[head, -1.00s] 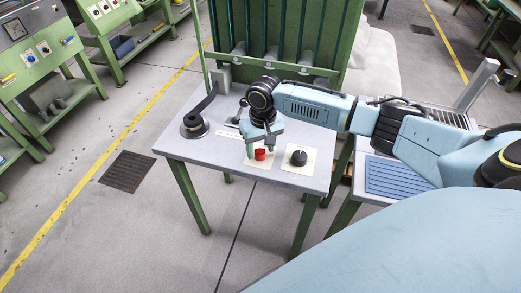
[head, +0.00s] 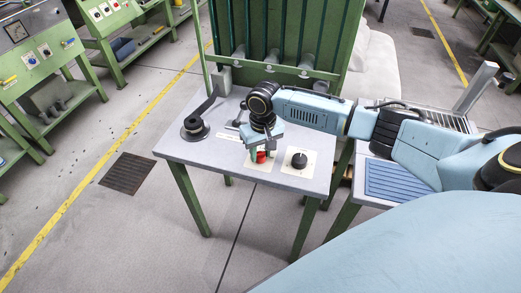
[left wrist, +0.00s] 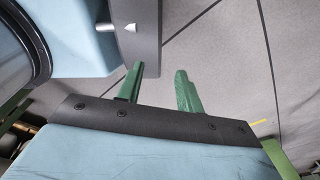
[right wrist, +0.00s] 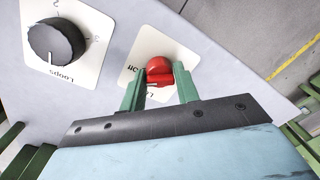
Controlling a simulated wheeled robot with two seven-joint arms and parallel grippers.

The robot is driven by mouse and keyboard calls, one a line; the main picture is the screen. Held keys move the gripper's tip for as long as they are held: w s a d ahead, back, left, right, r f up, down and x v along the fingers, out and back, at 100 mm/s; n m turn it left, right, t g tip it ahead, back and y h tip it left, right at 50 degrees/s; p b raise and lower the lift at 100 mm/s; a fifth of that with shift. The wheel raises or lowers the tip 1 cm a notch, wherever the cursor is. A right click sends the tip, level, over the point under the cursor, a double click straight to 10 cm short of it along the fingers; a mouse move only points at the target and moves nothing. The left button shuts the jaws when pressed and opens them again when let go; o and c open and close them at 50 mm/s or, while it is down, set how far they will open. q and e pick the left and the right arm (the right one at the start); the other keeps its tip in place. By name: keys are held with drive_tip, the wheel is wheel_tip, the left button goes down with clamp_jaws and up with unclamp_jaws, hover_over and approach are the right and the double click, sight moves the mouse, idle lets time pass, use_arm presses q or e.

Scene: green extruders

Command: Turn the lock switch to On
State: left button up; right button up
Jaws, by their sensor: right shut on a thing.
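The lock switch is a red knob (right wrist: 160,72) on a white plate (right wrist: 133,62) lettered "Off" on the right; other lettering is partly covered. In the head view the red knob (head: 261,158) shows low between my right fingers, near the front of the grey table. My right gripper (right wrist: 158,68) is shut on the knob, one green finger on each side. In the head view my right gripper (head: 261,154) points down at the plate. My left gripper (left wrist: 159,70) is open and empty, over bare floor in the left wrist view.
A black "Loops" dial (right wrist: 56,42) on its own white plate sits beside the switch. A dark round base with a lever (head: 194,128) stands on the table (head: 210,151) at the left. A green machine frame (head: 290,40) rises behind.

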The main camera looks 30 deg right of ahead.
drive_tip(key=n+p, duration=0.2)
drive_tip(key=p, duration=0.1)
drive_tip(key=shift+d+r, duration=0.1)
drive_tip(key=shift+r, duration=0.15)
drive_tip(key=shift+n+p, duration=0.35)
drive_tip(key=shift+n, duration=0.25)
drive_tip(key=n+p, duration=0.2)
drive_tip(key=n, duration=0.1)
drive_tip(key=shift+w+n, duration=0.1)
drive_tip(key=shift+n, duration=0.3)
use_arm(q)
wheel_tip(320, 180, up, 7)
drive_tip(key=d+p, duration=0.1)
drive_tip(key=shift+d+r, duration=0.2)
use_arm(e)
drive_tip(key=shift+f+n, duration=0.15)
drive_tip(key=shift+n, duration=2.05)
use_arm(q)
drive_tip(key=shift+s, duration=0.1)
use_arm(e)
drive_tip(key=shift+w, duration=0.1)
drive_tip(key=o, duration=0.9)
drive_tip(key=shift+o, duration=0.2)
use_arm(q)
drive_tip(key=shift+r+p, duration=0.95)
drive_tip(key=shift+p, duration=0.15)
use_arm(e)
wheel_tip(320, 180, up, 13)
drive_tip(key=shift+w+d+r, duration=0.2)
drive_tip(key=shift+f, duration=0.1)
